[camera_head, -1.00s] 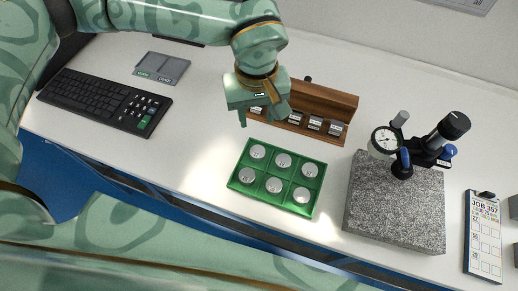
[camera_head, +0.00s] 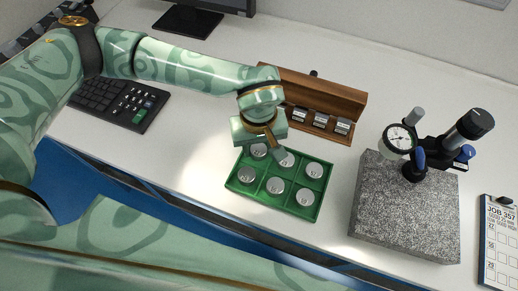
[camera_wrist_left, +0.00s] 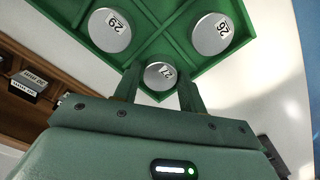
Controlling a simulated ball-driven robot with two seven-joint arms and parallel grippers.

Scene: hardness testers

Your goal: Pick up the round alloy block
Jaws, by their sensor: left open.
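A green tray (camera_head: 250,203) holds several round silvery alloy blocks, each in its own compartment. My left gripper (camera_head: 260,150) is open above the tray's back-left corner, over the round block (camera_head: 257,152) there. In the left wrist view the two fingers (camera_wrist_left: 160,90) stand on either side of the block labelled 27 (camera_wrist_left: 159,73), which lies in the tray's corner compartment. Blocks labelled 29 (camera_wrist_left: 108,31) and 26 (camera_wrist_left: 210,36) lie in the compartments beside it. Whether the fingers touch the block cannot be told. My right gripper is not in view.
A granite base (camera_head: 405,210) with a dial gauge (camera_head: 398,139) stands to the right. A keyboard (camera_head: 95,92) lies at left, a clipboard (camera_head: 498,245) at far right. White table is clear between tray and granite.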

